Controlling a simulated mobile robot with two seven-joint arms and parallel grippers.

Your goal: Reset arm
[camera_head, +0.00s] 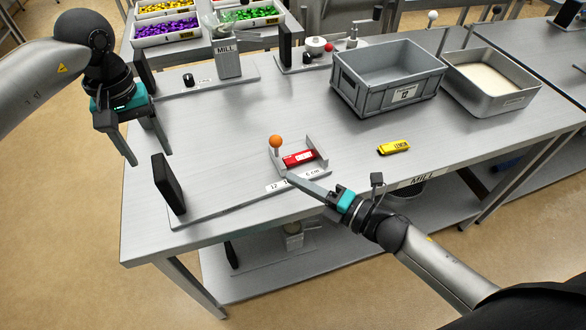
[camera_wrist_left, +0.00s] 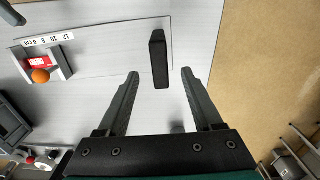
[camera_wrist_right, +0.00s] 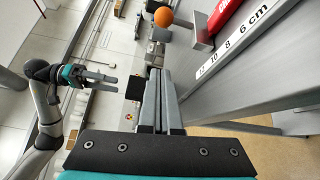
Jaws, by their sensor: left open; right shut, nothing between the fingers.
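My left gripper (camera_head: 134,142) is raised over the left end of the table in the head view. It is open and empty; its spread fingers also show in the left wrist view (camera_wrist_left: 160,82). My right gripper (camera_head: 292,177) is shut and empty. Its fingertips are close to the front of a small fixture that holds a red block (camera_head: 299,158), beside the strip marked in cm. In the right wrist view its fingers (camera_wrist_right: 159,75) lie together, with the red block at the upper right. I cannot tell whether the fingers touch the fixture.
An orange ball (camera_head: 275,141) tops the fixture's lever. A black upright plate (camera_head: 169,184) stands below my left gripper. A yellow LEMON item (camera_head: 393,147) lies to the right. A grey crate (camera_head: 345,97) and a metal tray (camera_head: 526,99) stand behind. The table's left middle is clear.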

